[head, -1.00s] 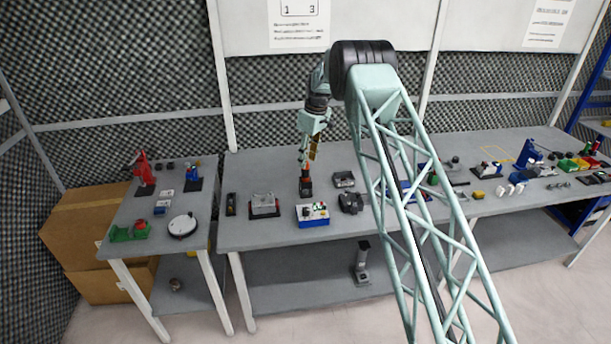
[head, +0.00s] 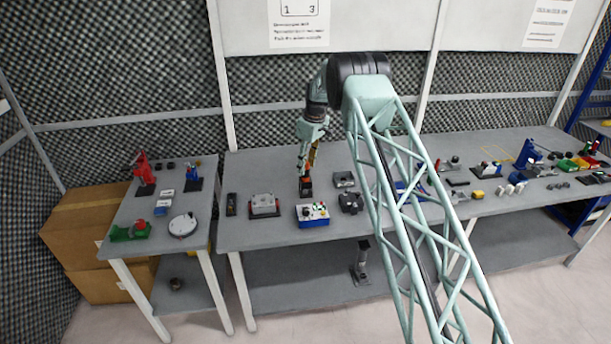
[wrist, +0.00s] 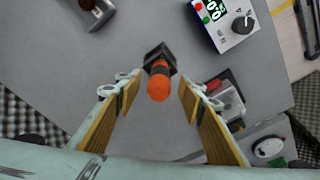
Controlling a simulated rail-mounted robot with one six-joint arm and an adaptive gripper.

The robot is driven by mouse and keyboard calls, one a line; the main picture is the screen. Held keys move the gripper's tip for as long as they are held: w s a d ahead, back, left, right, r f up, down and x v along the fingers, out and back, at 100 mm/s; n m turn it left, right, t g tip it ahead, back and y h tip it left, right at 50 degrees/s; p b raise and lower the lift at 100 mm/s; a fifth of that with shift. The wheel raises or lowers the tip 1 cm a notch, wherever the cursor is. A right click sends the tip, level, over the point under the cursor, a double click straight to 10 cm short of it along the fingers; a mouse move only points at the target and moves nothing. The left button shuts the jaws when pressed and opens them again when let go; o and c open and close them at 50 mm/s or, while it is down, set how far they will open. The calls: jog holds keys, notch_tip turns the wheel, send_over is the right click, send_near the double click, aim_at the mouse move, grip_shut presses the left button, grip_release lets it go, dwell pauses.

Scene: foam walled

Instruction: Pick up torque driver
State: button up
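The torque driver (wrist: 159,82) shows in the wrist view as an orange, round-ended handle standing up from a black square holder (wrist: 160,57). In the head view the driver with its dark holder (head: 305,188) is on the long grey bench, small and partly covered by my gripper. My gripper (wrist: 158,97) is open, with one tan-padded finger on each side of the orange handle and a visible gap on both sides. In the head view my gripper (head: 304,172) is right above the driver. The driver's lower part is hidden in the holder.
A control box (head: 312,214) with buttons stands in front of the driver, and a grey fixture (head: 264,205) to its left. A grey tray (head: 343,179) and a black part (head: 350,202) are to its right. Bare bench lies behind it.

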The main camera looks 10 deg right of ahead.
aim_at(306, 178)
jog(key=shift+w+a+f, duration=0.1)
jog(key=shift+w+f, duration=0.05)
jog(key=shift+f, duration=0.75)
jog(key=shift+w+a+f, duration=0.1)
jog(key=shift+f, duration=0.75)
jog(key=c, duration=1)
